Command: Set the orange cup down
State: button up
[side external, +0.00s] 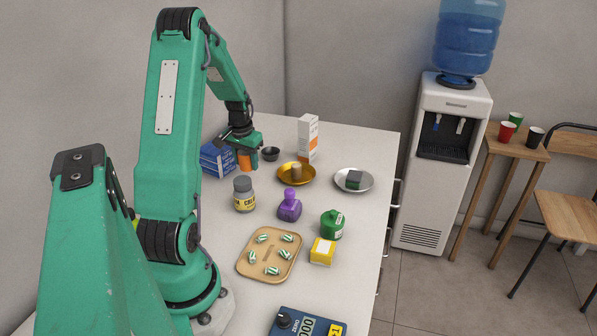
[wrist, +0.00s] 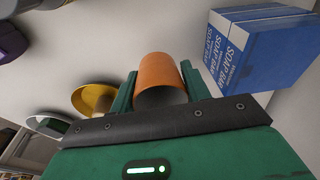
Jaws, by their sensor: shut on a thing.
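The orange cup (wrist: 158,76) is between the two green fingers of my gripper (wrist: 160,92) in the wrist view, with its dark open end toward the camera. In the side external view the orange cup (side external: 244,162) shows as a small orange patch under my gripper (side external: 246,158), near the back of the counter. My gripper is shut on it. Whether the cup touches the counter (side external: 340,145) cannot be told, as its lower part is partly hidden by the gripper.
Blue soap boxes (side external: 217,160) stand just left of the cup. A dark small bowl (side external: 270,154) and a gold plate (side external: 283,176) are to its right. A grey jar (side external: 244,194), a purple bottle (side external: 289,206) and a white-orange carton (side external: 308,138) stand nearby.

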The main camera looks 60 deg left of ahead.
aim_at(247, 170)
jog(key=shift+f, duration=2.05)
jog(key=shift+f, duration=0.15)
jog(key=o, duration=0.9)
jog(key=shift+o, duration=0.2)
jog(key=shift+r, duration=0.2)
notch_tip(247, 170, up, 12)
jog(key=s+d, duration=0.1)
jog(key=shift+d, duration=0.2)
jog(key=shift+f, duration=0.1)
